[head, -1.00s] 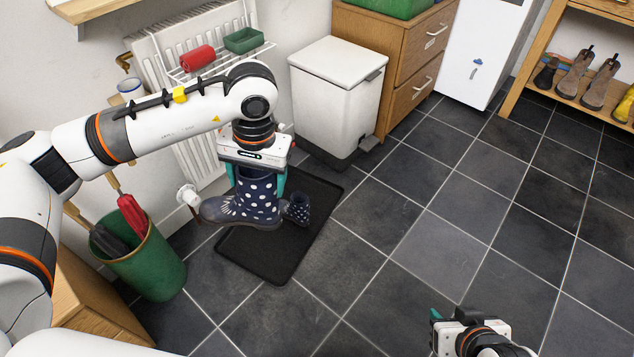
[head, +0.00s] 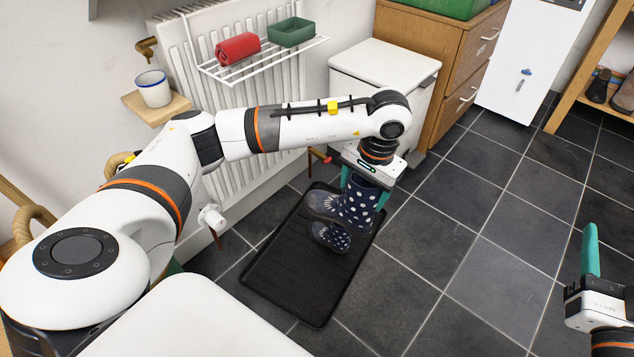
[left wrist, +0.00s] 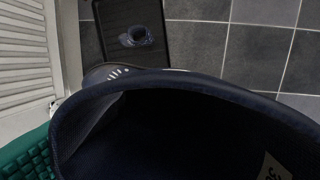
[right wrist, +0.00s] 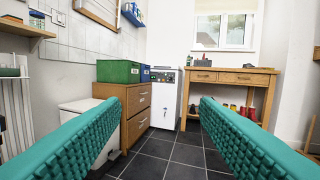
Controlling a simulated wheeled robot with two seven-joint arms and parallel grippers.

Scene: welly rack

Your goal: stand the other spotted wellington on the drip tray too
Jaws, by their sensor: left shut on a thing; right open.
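The held spotted wellington (head: 357,208), navy with white dots, hangs upright with its toe to the left. My left gripper (head: 364,190) is shut on its top, teal fingers on either side of the shaft. Its open top fills the lower left wrist view (left wrist: 200,130). The other spotted wellington (head: 330,238) stands on the black drip tray (head: 290,290), partly hidden behind the held boot. In the left wrist view that boot (left wrist: 137,37) is small and well below. The held boot overlaps the tray's right side in the head view, apparently above it. My right gripper (right wrist: 160,115) is open and empty.
A white pedal bin (head: 385,65) and wooden drawers (head: 440,55) stand behind the tray. A radiator (head: 250,130) with a rack (head: 270,60) is on the left wall; a mug (head: 153,88) sits on a small shelf. The tiled floor (head: 470,250) at right is clear.

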